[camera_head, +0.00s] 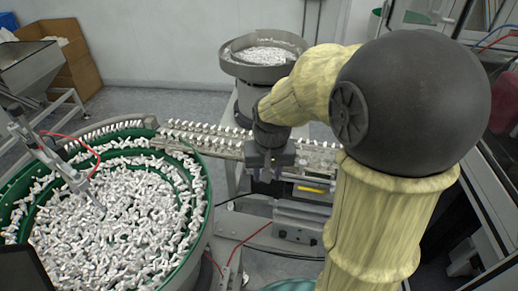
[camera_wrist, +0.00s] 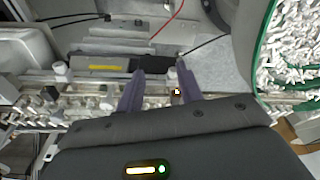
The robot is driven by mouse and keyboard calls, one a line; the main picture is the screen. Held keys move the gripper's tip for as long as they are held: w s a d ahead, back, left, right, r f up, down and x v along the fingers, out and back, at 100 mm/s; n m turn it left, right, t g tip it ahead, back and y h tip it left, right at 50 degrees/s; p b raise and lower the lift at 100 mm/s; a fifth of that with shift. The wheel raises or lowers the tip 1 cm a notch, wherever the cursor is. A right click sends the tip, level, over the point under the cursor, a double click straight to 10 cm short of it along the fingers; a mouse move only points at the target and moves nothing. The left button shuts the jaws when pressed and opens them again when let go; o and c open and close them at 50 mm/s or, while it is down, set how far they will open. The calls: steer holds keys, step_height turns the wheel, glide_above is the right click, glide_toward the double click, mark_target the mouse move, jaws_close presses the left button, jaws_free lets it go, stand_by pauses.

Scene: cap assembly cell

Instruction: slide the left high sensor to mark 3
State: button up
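My gripper (camera_wrist: 160,75) reaches down over the feed rail (camera_wrist: 90,102), its two purple fingers apart with a gap between them. A dark block (camera_wrist: 153,64) with a black cable lies at the fingertips on the rail's far side in the wrist view; I cannot tell whether it is the left high sensor or whether the fingers touch it. In the head view my gripper (camera_head: 270,170) is at the middle of the rail (camera_head: 220,147), and its fingertips are not clear. No numbered mark can be read in either view.
A green-rimmed bowl (camera_head: 205,207) full of white parts stands left of the rail. A second metal bowl (camera_head: 232,68) stands behind. A yellow label (camera_head: 309,188) is on the rail's side. A red cable (camera_head: 245,240) hangs near the front. White parts line the rail.

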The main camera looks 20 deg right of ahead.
steer(key=w+r+m+g+p, duration=0.1)
steer(key=w+r+m, duration=0.1)
steer(key=w+r, duration=0.2)
steer(key=w+r+m+p, duration=0.1)
steer(key=w+r, duration=0.4)
steer(key=r, duration=0.6)
steer(key=shift+d+m+g+p, duration=0.25)
steer(key=shift+m+g+p, duration=0.1)
steer(key=shift+m+g, duration=0.05)
step_height(320, 180, down, 17)
steer(key=shift+f+p, duration=0.15)
steer(key=shift+p, duration=0.5)
jaws_close()
